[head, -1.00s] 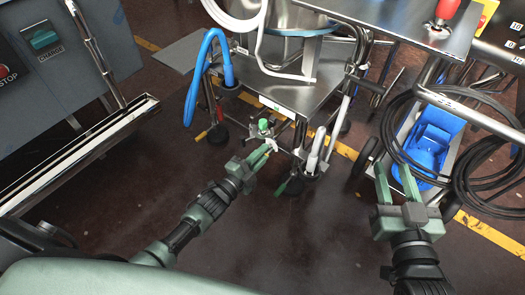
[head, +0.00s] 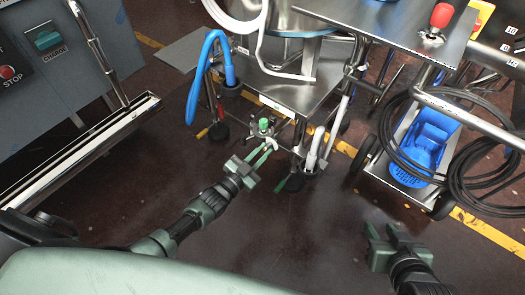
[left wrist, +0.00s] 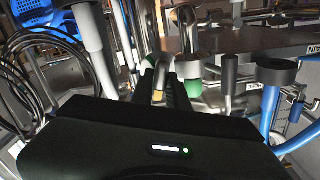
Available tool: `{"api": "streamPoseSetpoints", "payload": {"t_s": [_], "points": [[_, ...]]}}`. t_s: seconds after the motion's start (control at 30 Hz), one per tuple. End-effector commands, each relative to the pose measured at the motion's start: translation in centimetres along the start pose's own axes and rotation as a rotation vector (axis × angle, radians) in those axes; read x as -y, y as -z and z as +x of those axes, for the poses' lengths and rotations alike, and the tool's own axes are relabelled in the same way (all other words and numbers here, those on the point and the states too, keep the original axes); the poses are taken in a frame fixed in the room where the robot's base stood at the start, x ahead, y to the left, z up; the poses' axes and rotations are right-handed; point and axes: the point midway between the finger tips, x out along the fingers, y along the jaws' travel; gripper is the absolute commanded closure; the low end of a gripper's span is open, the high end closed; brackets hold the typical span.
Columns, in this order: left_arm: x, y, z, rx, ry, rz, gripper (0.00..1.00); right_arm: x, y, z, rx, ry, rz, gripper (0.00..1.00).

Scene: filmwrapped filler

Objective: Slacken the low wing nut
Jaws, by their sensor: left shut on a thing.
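My left gripper (head: 267,152) reaches to a low metal fitting under the steel frame. Its green fingers are shut on a small pale metal piece, which looks like the low wing nut (head: 271,142). A green-topped part (head: 263,123) stands just beyond it on the fitting. In the left wrist view my left gripper (left wrist: 168,80) has a metal piece between its dark fingers, partly hidden by the gripper body. My right gripper (head: 383,232) is open and empty over bare floor at the lower right.
A steel frame with a shelf (head: 298,92) stands over the fitting, with a blue hose (head: 193,88) at its left. The dark floor in front is clear.

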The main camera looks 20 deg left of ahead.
Motion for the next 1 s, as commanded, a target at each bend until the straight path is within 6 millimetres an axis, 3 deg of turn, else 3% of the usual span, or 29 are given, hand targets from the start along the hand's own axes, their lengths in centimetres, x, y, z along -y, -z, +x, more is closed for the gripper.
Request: {"api": "streamPoseSetpoints", "payload": {"t_s": [0.3, 0.8, 0.83, 0.9, 1.0], "points": [[0.03, -0.16, -0.09, 0.004, 0.000, -0.103, 1.00, -0.12, -1.07, -0.24, 0.050, -0.003, 0.001, 0.64], [-0.01, -0.18, -0.08, 0.004, 0.000, -0.119, 1.00, -0.13, -1.20, -0.27, 0.056, -0.003, 0.001, 0.64], [-0.01, -0.17, -0.08, 0.004, 0.000, -0.119, 0.79, -0.13, -1.20, -0.27, 0.056, -0.003, 0.001, 0.64], [-0.01, -0.15, -0.07, 0.003, 0.000, -0.119, 0.63, -0.13, -1.20, -0.27, 0.056, -0.003, 0.001, 0.64], [0.00, -0.11, -0.05, 0.002, 0.000, -0.119, 0.63, -0.13, -1.20, -0.27, 0.056, -0.003, 0.001, 0.64]]}}
